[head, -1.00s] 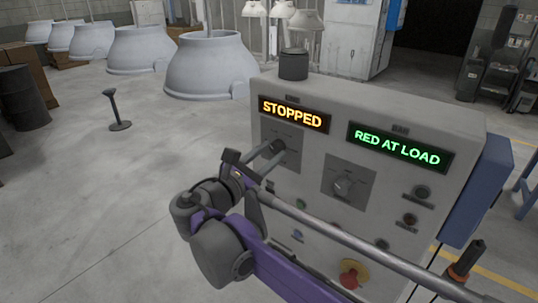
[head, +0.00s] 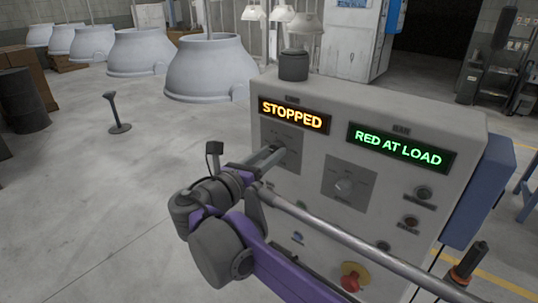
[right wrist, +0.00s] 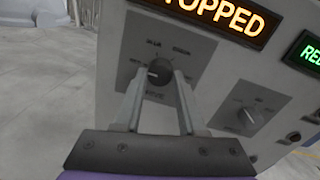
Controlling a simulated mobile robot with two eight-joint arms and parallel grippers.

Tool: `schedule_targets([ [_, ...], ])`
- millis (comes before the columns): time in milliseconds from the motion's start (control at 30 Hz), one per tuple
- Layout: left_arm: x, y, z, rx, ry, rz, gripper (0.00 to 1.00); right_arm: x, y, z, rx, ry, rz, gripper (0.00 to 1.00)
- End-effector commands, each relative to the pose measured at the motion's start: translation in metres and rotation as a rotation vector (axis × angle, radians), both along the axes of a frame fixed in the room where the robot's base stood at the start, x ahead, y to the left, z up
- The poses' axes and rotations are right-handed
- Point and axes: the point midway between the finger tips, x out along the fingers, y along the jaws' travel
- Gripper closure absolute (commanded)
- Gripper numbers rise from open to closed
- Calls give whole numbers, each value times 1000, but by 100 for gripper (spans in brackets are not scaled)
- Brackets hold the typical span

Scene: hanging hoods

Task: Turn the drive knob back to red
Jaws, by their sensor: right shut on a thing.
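The drive knob (right wrist: 160,72) is a small dark round knob on a grey plate at the left of the panel, under the amber STOPPED display (head: 293,114). In the right wrist view it sits between the two fingers of my right gripper (right wrist: 158,80), which is shut on it. Small lettering surrounds the knob; I cannot read it surely or tell where the pointer stands. In the head view my right gripper (head: 274,156) reaches the plate and mostly covers the knob. My left gripper is not in view.
A second knob (head: 343,187) sits to the right, below the green RED AT LOAD display (head: 400,148). Several buttons and a red emergency stop (head: 352,279) are lower on the control box (head: 440,115). Pale hoods (head: 209,68) hang behind. The floor at left is mostly open.

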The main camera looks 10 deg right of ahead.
Motion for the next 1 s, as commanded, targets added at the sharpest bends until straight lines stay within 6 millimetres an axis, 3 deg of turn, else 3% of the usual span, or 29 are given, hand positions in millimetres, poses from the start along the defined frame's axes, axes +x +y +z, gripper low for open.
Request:
schedule_targets([
  [300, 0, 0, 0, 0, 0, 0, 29, 0, 0, 0, -1, 2, 0, 100],
  [333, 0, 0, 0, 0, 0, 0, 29, 0, 0, 0, -2, 1, 0, 57],
  [500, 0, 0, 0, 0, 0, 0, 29, 0, 0, 0, -1, 1, 0, 30],
  [800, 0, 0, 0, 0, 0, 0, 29, -1, 2, 0, 0, 1, 1, 30],
  [1000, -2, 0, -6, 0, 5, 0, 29, -18, 23, -1, 0, 2, 6, 30],
])
